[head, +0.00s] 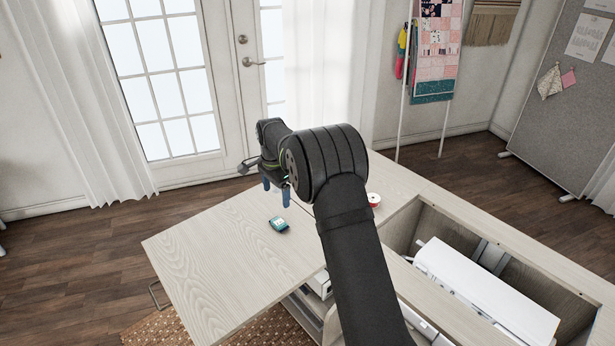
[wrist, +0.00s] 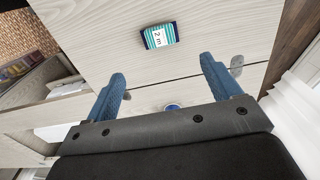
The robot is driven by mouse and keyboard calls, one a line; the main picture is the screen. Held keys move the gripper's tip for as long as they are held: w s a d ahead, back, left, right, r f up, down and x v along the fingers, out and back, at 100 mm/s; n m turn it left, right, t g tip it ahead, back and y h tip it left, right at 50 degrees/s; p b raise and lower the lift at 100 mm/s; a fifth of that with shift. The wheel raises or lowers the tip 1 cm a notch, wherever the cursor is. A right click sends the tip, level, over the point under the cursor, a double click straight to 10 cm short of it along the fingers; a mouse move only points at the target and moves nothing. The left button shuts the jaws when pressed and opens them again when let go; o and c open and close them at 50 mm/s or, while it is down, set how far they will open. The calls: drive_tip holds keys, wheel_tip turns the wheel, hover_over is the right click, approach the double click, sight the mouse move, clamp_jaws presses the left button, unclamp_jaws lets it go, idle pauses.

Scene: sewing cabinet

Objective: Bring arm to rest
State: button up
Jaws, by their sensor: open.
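My arm reaches up and over the pale wooden cabinet top (head: 205,260) in the head view. My gripper (head: 276,192) hangs above the top with its blue fingers pointing down. In the wrist view my gripper (wrist: 162,68) shows its two blue fingers wide apart, with nothing between them. A small teal striped item (head: 279,225) with a white label lies on the wood below and apart from the fingers. It also shows in the wrist view (wrist: 159,36), where the label reads "2 m".
A red and white spool (head: 374,200) sits right of my arm. An open compartment at the right holds a white sewing machine (head: 480,285). Open storage (wrist: 30,85) shows at the wrist view's left. A glazed door (head: 165,80) stands behind. The cabinet top's left part is clear.

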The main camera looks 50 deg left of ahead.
sight(279, 222)
wheel_tip(279, 222, down, 12)
drive_tip(key=shift+r, duration=1.95)
